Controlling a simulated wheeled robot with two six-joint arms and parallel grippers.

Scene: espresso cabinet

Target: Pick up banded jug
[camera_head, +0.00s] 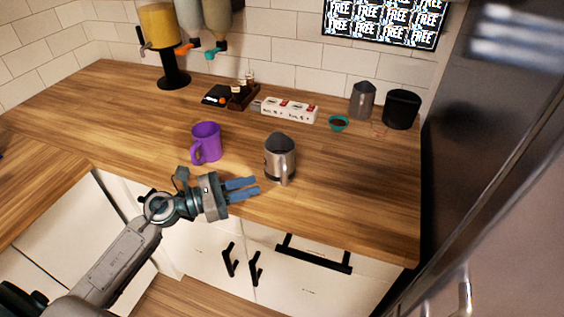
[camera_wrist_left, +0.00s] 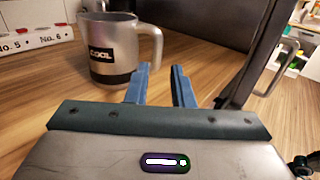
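The banded jug (camera_head: 279,160) is a steel jug with a dark band, standing upright on the wooden counter near its front edge. In the left wrist view the jug (camera_wrist_left: 108,62) shows a dark label, with its handle to the right. My left gripper (camera_head: 257,188) is left of the jug and nearer the counter's front edge. Its two blue fingers (camera_wrist_left: 161,84) are apart, with nothing between them, and the jug stands beyond them, a little to the left. My right gripper is not in view.
A purple mug (camera_head: 206,143) stands left of the jug. Behind are a numbered white strip (camera_head: 289,111), a teal bowl (camera_head: 338,123), a plain steel jug (camera_head: 362,99) and a black canister (camera_head: 402,109). The counter (camera_head: 360,195) right of the jug is clear.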

